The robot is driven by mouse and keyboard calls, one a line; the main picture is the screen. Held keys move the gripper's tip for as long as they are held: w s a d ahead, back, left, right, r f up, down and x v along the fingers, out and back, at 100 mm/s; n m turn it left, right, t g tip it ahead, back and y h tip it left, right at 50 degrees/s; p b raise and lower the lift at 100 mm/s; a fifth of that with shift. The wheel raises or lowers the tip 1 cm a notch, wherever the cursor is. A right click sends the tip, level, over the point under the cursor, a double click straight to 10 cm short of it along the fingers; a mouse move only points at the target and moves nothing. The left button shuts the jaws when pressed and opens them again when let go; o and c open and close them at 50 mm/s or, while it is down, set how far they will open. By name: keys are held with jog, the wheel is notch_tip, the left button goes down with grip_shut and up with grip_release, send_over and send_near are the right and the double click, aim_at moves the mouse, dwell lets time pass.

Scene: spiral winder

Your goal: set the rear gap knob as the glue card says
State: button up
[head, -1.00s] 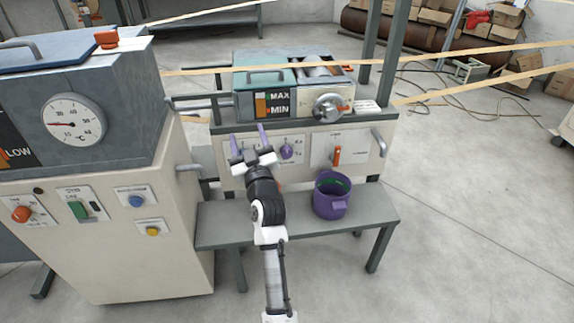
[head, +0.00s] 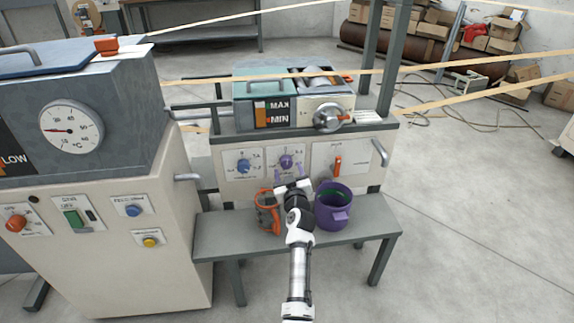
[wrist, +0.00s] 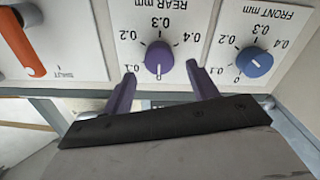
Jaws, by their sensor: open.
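The rear gap knob (head: 286,162) is purple, in the middle of the machine's front panel (head: 263,180). In the wrist view the purple knob (wrist: 159,58) sits under the label REAR mm, on a scale with marks such as 0.2, 0.3 and 0.4. Its white pointer mark faces the bottom of the picture, near the 0. My gripper (head: 289,173) is open just below the knob. In the wrist view my gripper (wrist: 161,71) has its purple fingertips on either side of the knob's lower part, apart from it. I cannot make out a readable glue card.
The blue FRONT mm knob (wrist: 255,62) is beside the rear one. An orange shut-off lever (head: 337,165) is on the other side. An orange jug (head: 264,222) and a purple jug (head: 333,212) stand on the grey bench (head: 225,240), close to my wrist.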

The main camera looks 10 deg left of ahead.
aim_at(287, 164)
jog(key=shift+x, duration=1.9)
jog(key=c, duration=1)
